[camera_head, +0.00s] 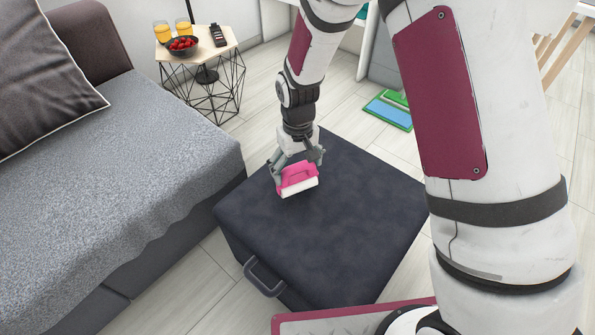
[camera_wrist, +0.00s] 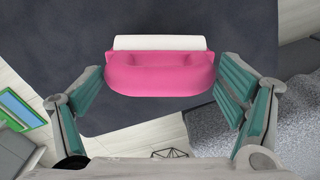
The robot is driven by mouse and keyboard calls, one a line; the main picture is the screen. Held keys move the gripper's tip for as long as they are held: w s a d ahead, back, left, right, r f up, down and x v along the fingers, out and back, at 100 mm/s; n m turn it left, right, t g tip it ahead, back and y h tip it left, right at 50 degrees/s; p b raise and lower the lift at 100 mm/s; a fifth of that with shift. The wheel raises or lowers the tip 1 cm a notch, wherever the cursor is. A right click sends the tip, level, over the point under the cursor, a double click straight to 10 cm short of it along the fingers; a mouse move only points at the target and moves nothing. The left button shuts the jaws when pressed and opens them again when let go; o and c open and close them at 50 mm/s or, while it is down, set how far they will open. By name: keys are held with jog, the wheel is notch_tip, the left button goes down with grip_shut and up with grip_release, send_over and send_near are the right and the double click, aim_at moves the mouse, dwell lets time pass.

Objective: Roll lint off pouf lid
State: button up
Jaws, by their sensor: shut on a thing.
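A pink lint roller (camera_head: 297,176) with a white cylinder is at the far left part of the dark pouf lid (camera_head: 345,220). My gripper (camera_head: 300,166) is shut on the lint roller, coming down from above. In the wrist view, the pink handle of the lint roller (camera_wrist: 160,82) sits between the green-padded fingers, with the white cylinder along its far side. The dark lid (camera_wrist: 255,30) is beneath it. I cannot tell whether the cylinder touches the lid. No lint can be made out on the lid.
A grey sofa (camera_head: 120,150) stands close on the left of the pouf. A small side table (camera_head: 205,45) behind holds two orange drinks, a bowl of red fruit (camera_head: 183,46) and a dark remote (camera_head: 217,35). A blue-green item (camera_head: 389,110) lies on the floor behind the pouf. The lid's near part is clear.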

jog(key=shift+r+p, duration=1.9)
jog(key=shift+r, duration=0.8)
